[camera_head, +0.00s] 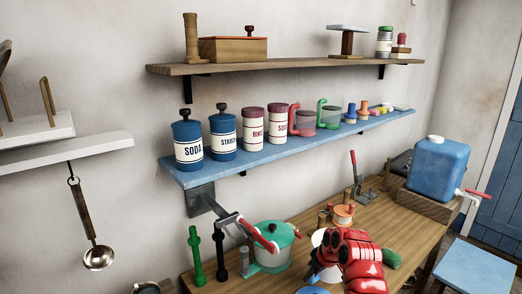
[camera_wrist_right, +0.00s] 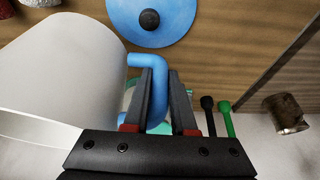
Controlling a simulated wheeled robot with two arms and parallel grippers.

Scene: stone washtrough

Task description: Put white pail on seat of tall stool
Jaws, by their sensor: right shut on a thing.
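The white pail (camera_wrist_right: 65,65) fills the left of the right wrist view, lying tilted there, with a blue handle on its side. My right gripper (camera_wrist_right: 160,90) is shut on that blue handle. In the head view the red right gripper (camera_head: 322,272) is over the wooden counter and hides most of the pail (camera_head: 318,237). A stool with a light blue square seat (camera_head: 475,270) stands at the lower right, beyond the counter's right end, and its seat looks bare. My left gripper is not in view.
The wooden counter (camera_head: 415,225) holds a green pot (camera_head: 272,245) with a crank, a blue water tank (camera_head: 440,165) with a red-handled tap, and a blue lid (camera_wrist_right: 150,20). A blue shelf (camera_head: 270,147) with jars runs above the counter.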

